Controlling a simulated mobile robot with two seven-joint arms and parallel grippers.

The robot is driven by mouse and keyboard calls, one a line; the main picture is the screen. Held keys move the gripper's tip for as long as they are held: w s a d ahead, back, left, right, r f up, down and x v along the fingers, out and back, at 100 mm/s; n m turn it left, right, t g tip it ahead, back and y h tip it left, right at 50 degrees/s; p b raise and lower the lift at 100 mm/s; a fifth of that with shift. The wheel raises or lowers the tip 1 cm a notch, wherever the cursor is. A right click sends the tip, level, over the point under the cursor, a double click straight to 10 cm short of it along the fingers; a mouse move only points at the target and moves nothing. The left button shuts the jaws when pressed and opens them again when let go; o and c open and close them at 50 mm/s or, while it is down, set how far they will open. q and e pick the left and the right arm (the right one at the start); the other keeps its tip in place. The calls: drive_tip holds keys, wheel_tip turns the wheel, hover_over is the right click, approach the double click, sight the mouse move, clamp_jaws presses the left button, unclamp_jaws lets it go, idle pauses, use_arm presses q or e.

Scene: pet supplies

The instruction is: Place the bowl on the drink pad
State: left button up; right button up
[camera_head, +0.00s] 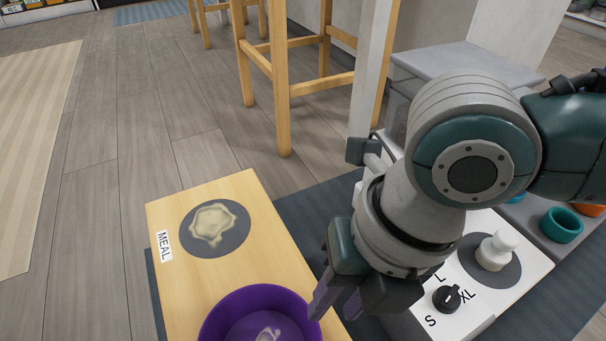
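A purple bowl (259,297) sits at the bottom of the view over the front part of a light wooden board (172,292). Its lower part is cut off by the frame edge. A pale patch shows inside it. My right gripper (335,309) is at the bowl's right rim, pointing down, with its two fingers apart. The left finger overlaps the rim; I cannot tell whether it touches. A dark round pad (196,239) with a cream splash mark lies farther back on the board, beside a "MEAL" label (164,246). No drink label is visible. My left gripper is out of view.
A white panel (515,283) with a black S-L-XL knob (446,298) and a white bottle-like item (495,250) stands right of my gripper. A teal ring-shaped item (561,225) is farther right. Wooden stool legs (283,110) stand behind. Floor to the left is clear.

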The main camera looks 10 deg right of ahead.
drive_tip(key=s+a+r+m+t+y, duration=0.4)
drive_tip(key=r+m, duration=0.3)
drive_tip(key=m, duration=1)
drive_tip(key=s+d+m+h, duration=0.2)
drive_tip(key=d+m+h, duration=0.1)
drive_tip(key=d+m, duration=0.4)
drive_tip(key=s+d+m+h, duration=0.3)
drive_tip(key=d+m, duration=0.5)
drive_tip(key=m, duration=0.1)
drive_tip(key=shift+s+d+f+g, duration=0.25)
drive_tip(key=shift+s+g, duration=0.05)
